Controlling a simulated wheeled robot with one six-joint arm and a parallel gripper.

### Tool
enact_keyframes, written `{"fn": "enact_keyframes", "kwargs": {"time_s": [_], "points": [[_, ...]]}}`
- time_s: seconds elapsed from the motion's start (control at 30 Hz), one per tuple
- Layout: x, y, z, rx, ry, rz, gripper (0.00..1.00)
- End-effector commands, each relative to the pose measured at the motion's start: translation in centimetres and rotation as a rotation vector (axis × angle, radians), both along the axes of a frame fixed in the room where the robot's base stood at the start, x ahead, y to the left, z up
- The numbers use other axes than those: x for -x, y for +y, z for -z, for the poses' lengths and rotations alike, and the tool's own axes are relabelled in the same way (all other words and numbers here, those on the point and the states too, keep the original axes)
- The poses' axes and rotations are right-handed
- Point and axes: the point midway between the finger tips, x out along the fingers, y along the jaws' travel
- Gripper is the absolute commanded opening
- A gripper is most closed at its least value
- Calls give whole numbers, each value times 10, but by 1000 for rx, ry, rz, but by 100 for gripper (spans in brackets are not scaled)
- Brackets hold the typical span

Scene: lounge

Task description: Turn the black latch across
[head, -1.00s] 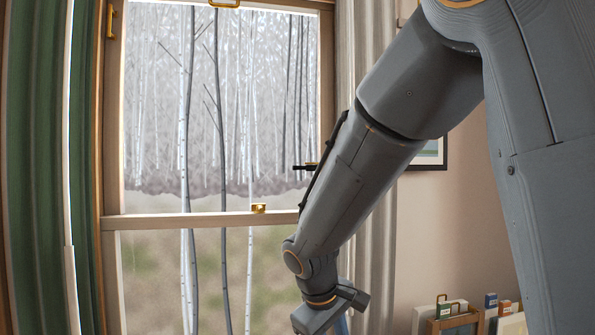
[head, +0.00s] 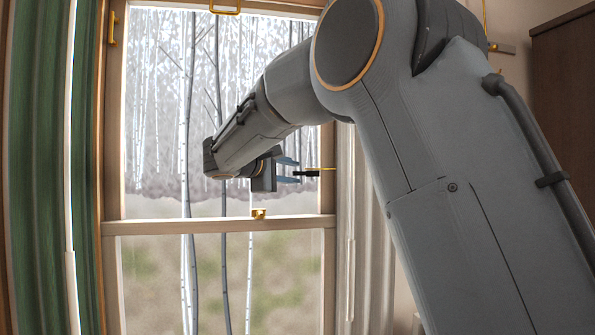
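The black latch (head: 306,173) is a short dark bar with a thin brass part, at the right side of the window frame above the middle rail. It points left, roughly level. My gripper (head: 298,171) is just left of it in the head view, with its two bluish fingers pointing right. The fingers are spread apart, one above and one below the level of the latch's left end. I cannot tell whether that end lies between the fingertips in depth. No contact is clear.
The window's middle rail (head: 170,226) runs below my gripper and carries a small brass catch (head: 258,214). Brass handles sit at the top (head: 225,7) and upper left (head: 112,28). A green curtain (head: 45,170) hangs left and a pale curtain (head: 362,230) right.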

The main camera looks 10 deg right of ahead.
Motion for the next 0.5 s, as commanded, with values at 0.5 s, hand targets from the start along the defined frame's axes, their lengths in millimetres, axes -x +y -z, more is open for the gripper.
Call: {"fn": "enact_keyframes", "kwargs": {"time_s": [0.5], "points": [[-24, -25, 6, -2, 1, -1, 30]]}}
